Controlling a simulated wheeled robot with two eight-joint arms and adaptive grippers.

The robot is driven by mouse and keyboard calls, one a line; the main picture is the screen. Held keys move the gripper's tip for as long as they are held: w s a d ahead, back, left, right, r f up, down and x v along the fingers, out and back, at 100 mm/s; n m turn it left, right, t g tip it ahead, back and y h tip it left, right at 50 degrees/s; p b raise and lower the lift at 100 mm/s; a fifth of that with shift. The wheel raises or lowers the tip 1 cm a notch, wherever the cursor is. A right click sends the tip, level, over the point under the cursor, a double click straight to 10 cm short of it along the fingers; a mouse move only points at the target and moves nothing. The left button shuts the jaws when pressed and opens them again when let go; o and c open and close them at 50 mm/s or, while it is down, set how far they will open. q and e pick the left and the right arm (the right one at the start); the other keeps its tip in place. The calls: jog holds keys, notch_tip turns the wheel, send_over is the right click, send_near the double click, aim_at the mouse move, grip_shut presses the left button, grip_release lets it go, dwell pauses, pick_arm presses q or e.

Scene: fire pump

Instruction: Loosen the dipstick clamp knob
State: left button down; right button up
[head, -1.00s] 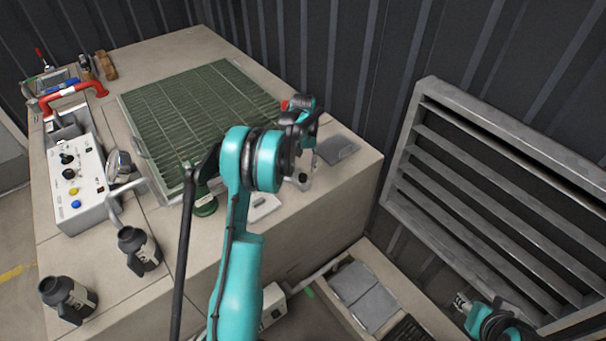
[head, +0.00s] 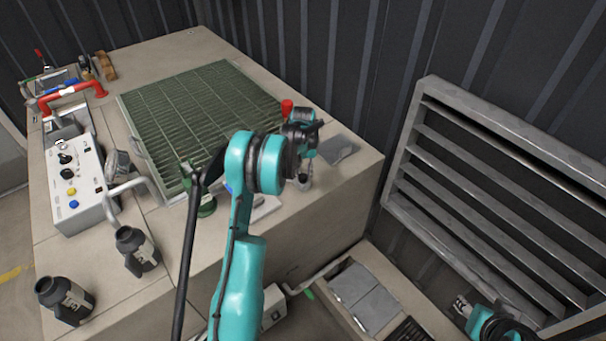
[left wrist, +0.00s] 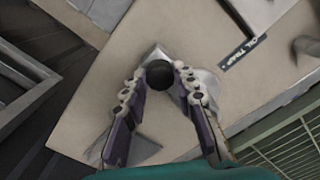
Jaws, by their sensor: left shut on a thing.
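The dipstick clamp knob (left wrist: 158,74) is a round black knob between my left gripper's fingertips in the left wrist view. My left gripper (left wrist: 160,79) is shut on it from both sides. A pale metal bracket or plate (left wrist: 205,84) shows just behind the fingers. In the head view my left gripper (head: 304,178) points down at the right end of the bench top, and my arm hides most of the knob area. My right gripper (head: 462,306) is at the lower right, away from the bench; its jaws are too small to read.
The beige bench top (head: 160,55) carries a green grating (head: 190,105), a control box (head: 76,185) and two dark bottles (head: 137,250). A red handle (head: 287,107) stands behind my left wrist. A label plate (left wrist: 243,52) lies near the knob. A grey louvre (head: 490,200) is at right.

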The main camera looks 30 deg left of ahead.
pick_arm(q)
jog(key=shift+n, duration=0.3)
jog(key=n, duration=1.1)
jog(key=shift+n+b, duration=0.4)
jog(key=n, duration=1.2)
jog(key=shift+w+n, duration=0.1)
jog(key=shift+n, duration=0.3)
jog(key=c, duration=1.2)
grip_release()
